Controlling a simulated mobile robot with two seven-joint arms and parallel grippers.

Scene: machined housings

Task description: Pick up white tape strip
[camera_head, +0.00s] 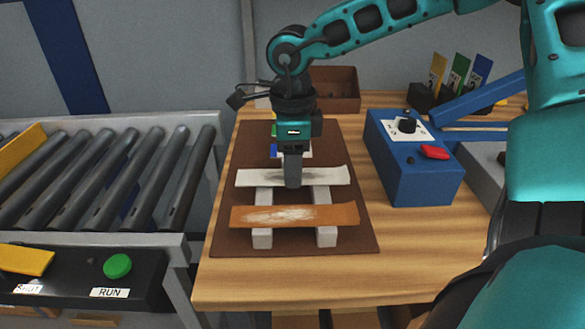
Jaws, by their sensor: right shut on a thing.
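The white tape strip (325,175) lies crosswise over two grey blocks (263,238) on a brown mat (359,235). My right gripper (292,186) points down at the middle of the strip and is shut on it. The fingertips hide a small part of the strip, and the gap between them does not show. The strip still appears level with the blocks; I cannot tell whether it is lifted. An orange-brown strip (335,214) with a pale worn patch lies across the same blocks, nearer the front. My left gripper is not in view.
A blue control box (400,180) with a black knob and red switch stands right of the mat. A brown bin (340,90) and small coloured cards (459,78) are at the back. A roller conveyor (110,185) with a green RUN button (117,266) stands left.

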